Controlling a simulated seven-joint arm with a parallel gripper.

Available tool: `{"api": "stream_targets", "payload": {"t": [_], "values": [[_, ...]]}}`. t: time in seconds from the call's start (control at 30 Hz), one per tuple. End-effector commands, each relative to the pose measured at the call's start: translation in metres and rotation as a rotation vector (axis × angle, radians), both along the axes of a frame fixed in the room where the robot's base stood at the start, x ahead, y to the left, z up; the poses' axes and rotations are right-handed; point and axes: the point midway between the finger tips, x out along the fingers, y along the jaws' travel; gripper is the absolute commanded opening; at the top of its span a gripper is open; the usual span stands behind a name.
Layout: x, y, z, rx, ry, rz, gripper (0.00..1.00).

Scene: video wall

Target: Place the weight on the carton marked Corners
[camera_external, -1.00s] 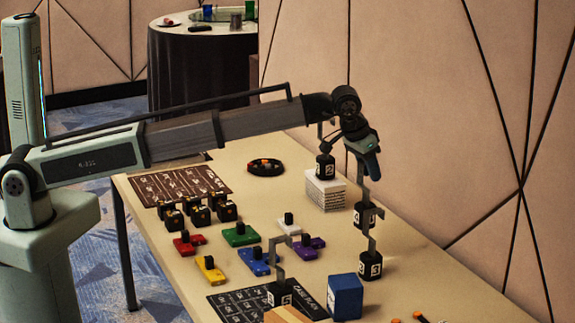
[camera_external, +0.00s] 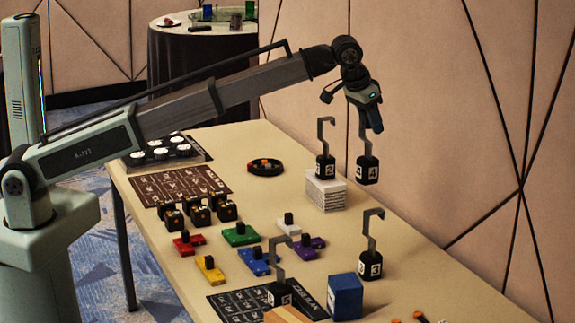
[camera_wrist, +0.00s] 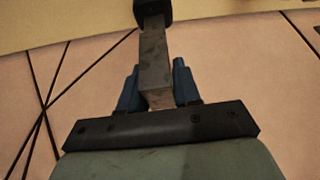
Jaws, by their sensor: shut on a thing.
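My gripper (camera_external: 373,126) is shut on the grey hook stem of a black weight (camera_external: 368,172) marked 4, which hangs upright in the air right of the white stack. In the wrist view, the blue fingers of my gripper (camera_wrist: 156,88) flank the stem of the weight (camera_wrist: 154,50); its black body is partly cut off at the top edge. I cannot read Corners on any carton. A blue box (camera_external: 346,297) and a tan block (camera_external: 286,314), cut off by the lower edge, stand at the front.
Similar hooked weights stand nearby: 2 (camera_external: 325,168) on the white stack (camera_external: 326,195), 3 (camera_external: 370,266) on the table, and 5 (camera_external: 279,294) near the dark card (camera_external: 234,304). Coloured blocks (camera_external: 240,235) and black cubes (camera_external: 200,216) fill the left-middle. The table's right strip is mostly clear.

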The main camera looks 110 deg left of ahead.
Motion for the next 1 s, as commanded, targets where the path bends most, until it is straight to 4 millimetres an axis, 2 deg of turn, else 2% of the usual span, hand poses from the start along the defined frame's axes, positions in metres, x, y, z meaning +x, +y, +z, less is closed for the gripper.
{"api": "stream_targets", "payload": {"t": [0.1, 0.27, 0.6, 1.0], "values": [[0.001, 0.001, 0.022, 0.001, -0.001, 0.000, 0.00], [0.001, 0.001, 0.043, 0.001, -0.001, 0.000, 0.00], [0.001, 0.000, 0.065, 0.001, -0.001, 0.000, 0.00], [0.010, -0.031, 0.066, 0.000, 0.000, -0.048, 0.00]]}}
